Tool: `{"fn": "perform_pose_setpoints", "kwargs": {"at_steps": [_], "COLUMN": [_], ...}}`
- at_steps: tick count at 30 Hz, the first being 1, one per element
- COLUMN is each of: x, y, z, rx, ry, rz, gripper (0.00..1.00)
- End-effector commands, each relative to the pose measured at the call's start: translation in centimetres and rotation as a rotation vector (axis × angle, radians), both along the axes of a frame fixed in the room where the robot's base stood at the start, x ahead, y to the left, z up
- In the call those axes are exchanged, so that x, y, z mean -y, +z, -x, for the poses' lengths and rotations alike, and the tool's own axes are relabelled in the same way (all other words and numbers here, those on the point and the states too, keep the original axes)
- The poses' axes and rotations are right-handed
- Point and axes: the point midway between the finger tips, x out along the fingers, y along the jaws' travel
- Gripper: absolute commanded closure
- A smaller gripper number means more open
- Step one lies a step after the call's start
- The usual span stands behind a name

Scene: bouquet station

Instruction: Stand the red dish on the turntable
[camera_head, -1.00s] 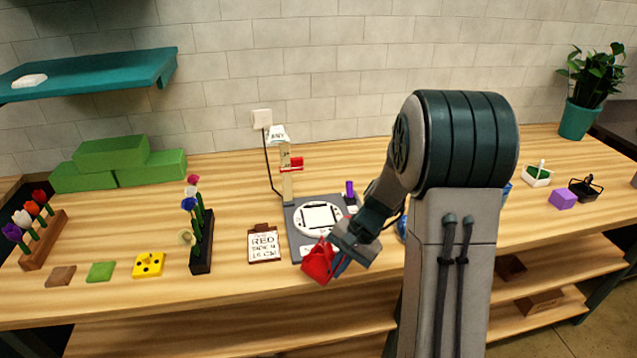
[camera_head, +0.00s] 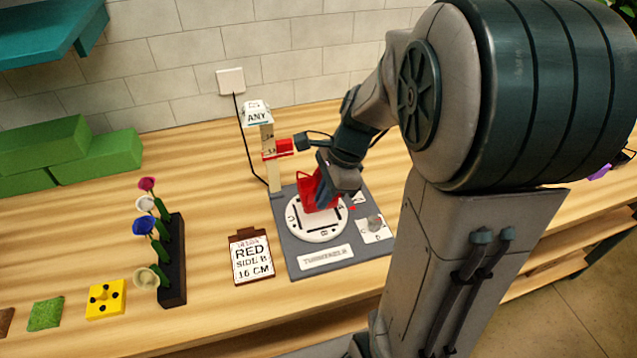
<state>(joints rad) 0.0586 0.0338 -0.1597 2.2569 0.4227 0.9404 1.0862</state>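The red dish (camera_head: 308,190) is at my gripper (camera_head: 325,185), over the white round turntable (camera_head: 317,231). My gripper seems shut on the dish's right side, though the fingertips are partly hidden. The dish looks tilted up on its side. I cannot tell whether it touches the turntable. The turntable sits on a dark grey base (camera_head: 293,262) with a label in front. A post (camera_head: 268,160) with a red slider (camera_head: 283,147) and a tag reading "ANY" stands behind the turntable. A clipboard card (camera_head: 251,258) reads "RED SIDE B 16 CM".
A dark rack with several flowers (camera_head: 172,260) stands left of the card. A yellow block (camera_head: 106,299) and a green square (camera_head: 46,313) lie farther left. Green blocks (camera_head: 95,157) are at the back left. My arm hides much of the right side.

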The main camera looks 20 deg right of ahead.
Motion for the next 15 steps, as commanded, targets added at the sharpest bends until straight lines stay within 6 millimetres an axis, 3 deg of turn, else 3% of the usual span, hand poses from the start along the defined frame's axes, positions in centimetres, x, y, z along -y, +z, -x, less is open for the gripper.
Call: {"fn": "perform_pose_setpoints", "kwargs": {"at_steps": [15], "x": [-0.2], "y": [-2.7], "z": [0.0], "rx": [0.0], "ry": [0.004], "rz": [0.0], "gripper": [1.0]}}
